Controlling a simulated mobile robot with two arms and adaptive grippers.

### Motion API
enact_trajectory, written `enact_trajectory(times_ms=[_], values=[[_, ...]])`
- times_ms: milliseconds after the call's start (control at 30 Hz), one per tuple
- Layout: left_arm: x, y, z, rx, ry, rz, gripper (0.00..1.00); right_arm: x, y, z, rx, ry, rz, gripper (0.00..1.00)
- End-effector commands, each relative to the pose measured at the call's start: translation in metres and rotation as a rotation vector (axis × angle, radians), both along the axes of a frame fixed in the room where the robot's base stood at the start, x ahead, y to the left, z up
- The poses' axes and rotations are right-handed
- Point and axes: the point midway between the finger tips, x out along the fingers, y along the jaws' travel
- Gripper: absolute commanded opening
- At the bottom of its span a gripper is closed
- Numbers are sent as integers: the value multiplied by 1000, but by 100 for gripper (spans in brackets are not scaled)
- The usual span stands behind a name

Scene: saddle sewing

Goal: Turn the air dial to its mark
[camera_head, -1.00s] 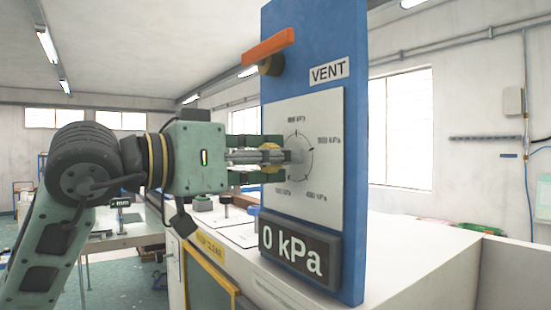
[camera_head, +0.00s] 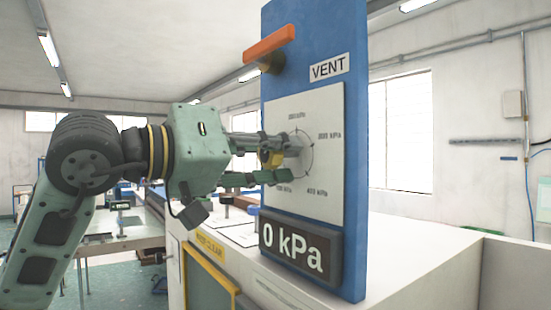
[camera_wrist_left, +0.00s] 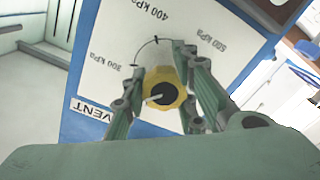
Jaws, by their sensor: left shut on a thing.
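The air dial, a yellow knob with a dark centre (camera_wrist_left: 163,94), sits on the white scale plate (camera_head: 325,190) of an upright blue panel (camera_head: 355,150). In the head view the dial (camera_head: 272,160) is partly hidden by my left gripper (camera_head: 272,160). The gripper's two fingers are shut on the dial, one on each side, and the wrist is tilted. In the left wrist view the fingers (camera_wrist_left: 163,100) flank the knob. Tick marks with kPa labels ring it. The display (camera_head: 295,248) below reads 0 kPa. My right gripper is not in view.
An orange lever (camera_head: 269,45) sticks out above the dial beside a VENT label (camera_head: 329,68). The panel stands on a white cabinet (camera_head: 410,255) with papers and small items on its top. A bench (camera_head: 130,235) stands at the left behind my arm.

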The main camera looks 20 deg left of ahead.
Motion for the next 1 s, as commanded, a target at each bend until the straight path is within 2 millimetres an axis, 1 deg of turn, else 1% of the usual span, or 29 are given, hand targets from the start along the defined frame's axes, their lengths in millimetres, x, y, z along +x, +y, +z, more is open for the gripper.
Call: enact_trajectory(times_ms=[33, 600, 800, 1000], values=[[-1, -3, -4, -29, 31, -7, 0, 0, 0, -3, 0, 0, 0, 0], [1, 0, 1, -422, 333, -4, 0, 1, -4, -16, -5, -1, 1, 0], [1, 1, 3, -508, 396, -4, 0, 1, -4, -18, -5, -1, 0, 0], [1, 2, 5, -555, 430, -5, 0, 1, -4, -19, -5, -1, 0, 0]])
